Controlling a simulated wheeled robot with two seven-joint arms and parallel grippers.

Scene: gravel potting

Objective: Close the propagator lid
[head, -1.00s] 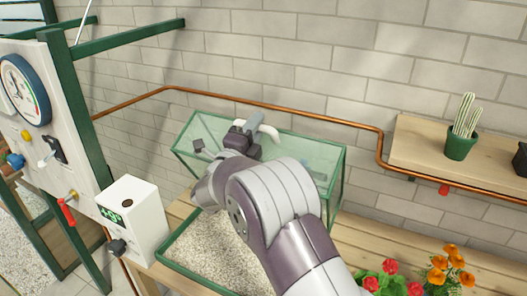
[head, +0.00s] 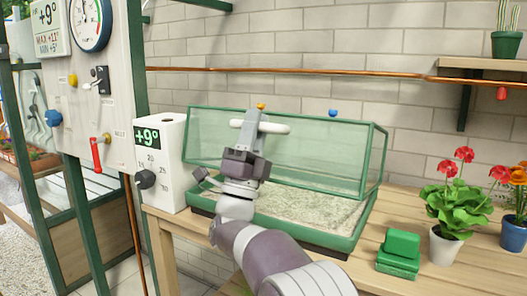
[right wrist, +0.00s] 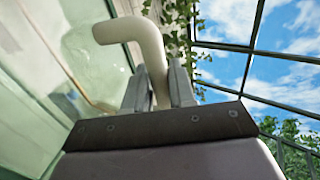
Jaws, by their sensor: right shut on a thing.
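The propagator is a green tray (head: 320,240) with pale gravel (head: 310,207) in it, standing on the wooden bench. Its clear, green-framed lid (head: 320,150) stands raised and tilted above the tray, with the gravel showing below its lower edge. My right gripper (head: 252,125) is shut on the lid's white handle (head: 278,127). In the right wrist view, the bent handle (right wrist: 125,29) runs down between the two fingers of my right gripper (right wrist: 160,85). My right arm hides part of the lid and the tray's front left. My left gripper is not in view.
A white controller box (head: 160,160) reading +9° stands left of the propagator. Green blocks (head: 400,250), a red-flowered plant in a white pot (head: 446,245) and a blue pot (head: 514,232) stand on the right. A copper pipe (head: 330,73) crosses the wall behind.

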